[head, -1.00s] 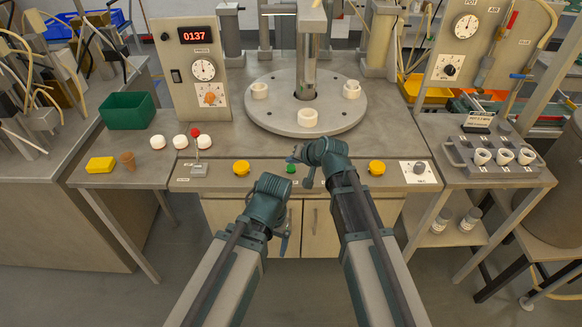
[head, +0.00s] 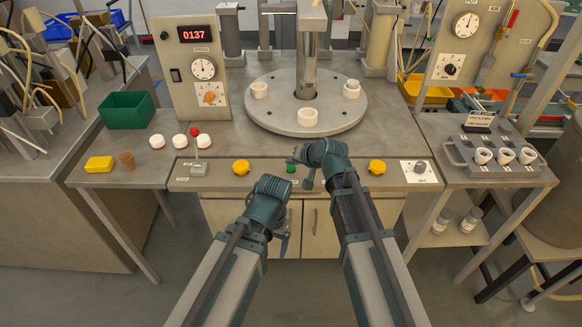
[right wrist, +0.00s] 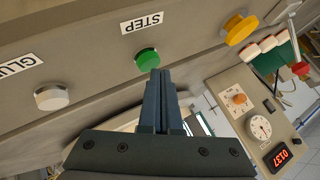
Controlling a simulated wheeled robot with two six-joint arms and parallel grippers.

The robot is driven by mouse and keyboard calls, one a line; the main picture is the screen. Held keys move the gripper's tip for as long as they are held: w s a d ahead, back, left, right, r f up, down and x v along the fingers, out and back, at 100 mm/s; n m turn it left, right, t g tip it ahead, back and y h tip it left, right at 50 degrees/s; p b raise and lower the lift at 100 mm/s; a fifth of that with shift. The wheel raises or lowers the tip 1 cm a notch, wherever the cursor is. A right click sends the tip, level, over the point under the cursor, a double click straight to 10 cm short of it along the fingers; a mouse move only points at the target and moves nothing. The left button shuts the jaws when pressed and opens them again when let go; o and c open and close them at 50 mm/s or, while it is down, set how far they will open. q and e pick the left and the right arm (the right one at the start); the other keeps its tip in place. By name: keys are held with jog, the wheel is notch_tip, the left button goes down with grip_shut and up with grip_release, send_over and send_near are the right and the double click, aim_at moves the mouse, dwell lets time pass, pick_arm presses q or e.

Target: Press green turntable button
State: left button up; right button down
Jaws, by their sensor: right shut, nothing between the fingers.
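The green button (head: 291,169) sits on the front edge panel of the bench, below the turntable (head: 262,115). In the right wrist view the green button (right wrist: 147,58) is a round cap beside a STEP label (right wrist: 141,22). My right gripper (head: 293,158) is shut and empty, close by the button. In the right wrist view its fingertips (right wrist: 160,73) overlap the button's edge; I cannot tell whether they touch it. My left gripper (head: 284,244) hangs low in front of the cabinet, away from the button; its jaw opening is too small to judge.
Yellow buttons (head: 241,167) (head: 377,167) flank the green one. A white button (right wrist: 51,97) shows in the right wrist view. A red-knobbed lever (head: 195,132) stands left, and a dial (head: 419,167) right. White cups (head: 308,117) stand on the turntable.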

aim_at(293, 169)
jog(key=shift+f+b, duration=0.5)
jog(key=shift+b, duration=0.05)
dwell(0.4)
jog(key=shift+r, duration=0.2)
jog(key=shift+r+p, duration=0.75)
jog(key=shift+p, duration=0.25)
notch_tip(293, 169, up, 5)
jog(key=p, duration=0.5)
dwell(0.6)
